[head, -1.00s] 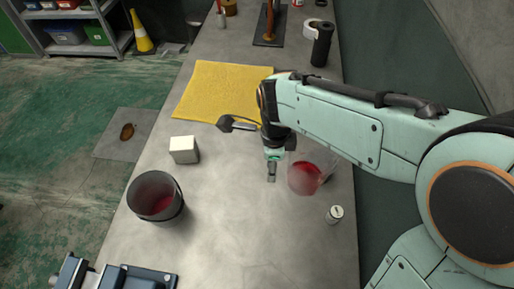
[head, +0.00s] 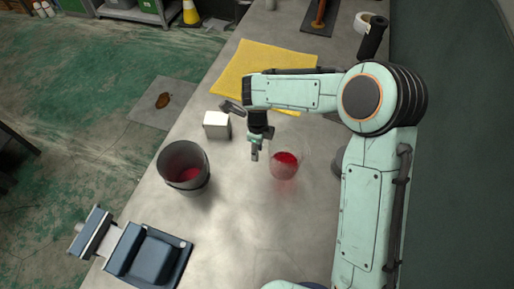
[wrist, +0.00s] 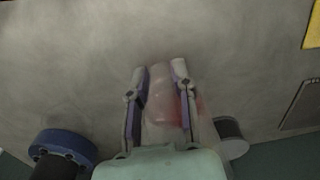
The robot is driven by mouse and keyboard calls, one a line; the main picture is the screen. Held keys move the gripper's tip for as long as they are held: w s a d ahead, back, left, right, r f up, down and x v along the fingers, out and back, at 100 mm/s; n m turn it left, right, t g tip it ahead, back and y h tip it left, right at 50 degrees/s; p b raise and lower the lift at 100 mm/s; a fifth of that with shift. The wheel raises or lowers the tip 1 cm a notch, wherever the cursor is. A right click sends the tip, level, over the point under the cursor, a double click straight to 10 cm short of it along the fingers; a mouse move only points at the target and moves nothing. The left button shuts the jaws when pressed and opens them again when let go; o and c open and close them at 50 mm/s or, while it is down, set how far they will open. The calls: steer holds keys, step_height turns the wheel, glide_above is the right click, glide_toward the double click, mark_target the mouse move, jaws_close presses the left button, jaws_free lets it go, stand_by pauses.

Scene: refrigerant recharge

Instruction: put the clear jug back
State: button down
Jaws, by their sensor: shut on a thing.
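The clear jug (head: 286,165) holds red liquid and is over the middle right of the grey bench in the head view. My gripper (head: 254,155) points down at its left side. In the wrist view, my gripper (wrist: 160,75) has its two fingers on either side of a see-through, reddish part of the clear jug (wrist: 163,95) and is shut on it. The jug looks roughly upright. I cannot tell whether its base touches the bench.
A dark-rimmed pot (head: 184,167) with red content stands to the left. A white block (head: 217,124) sits behind it. A yellow cloth (head: 262,60) lies farther back, a blue-grey vise (head: 148,258) at the front left. Bare bench lies between pot and jug.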

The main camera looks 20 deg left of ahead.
steer(key=shift+w+a+f, duration=0.3)
steer(key=shift+w+f, duration=0.15)
steer(key=shift+f, duration=0.2)
steer(key=shift+w+a+f, duration=0.1)
steer(key=shift+f, duration=0.8)
steer(key=shift+w+a+f, duration=0.1)
steer(key=shift+f, duration=0.75)
steer(key=shift+f, duration=0.15)
steer(key=c, duration=0.9)
jaws_free()
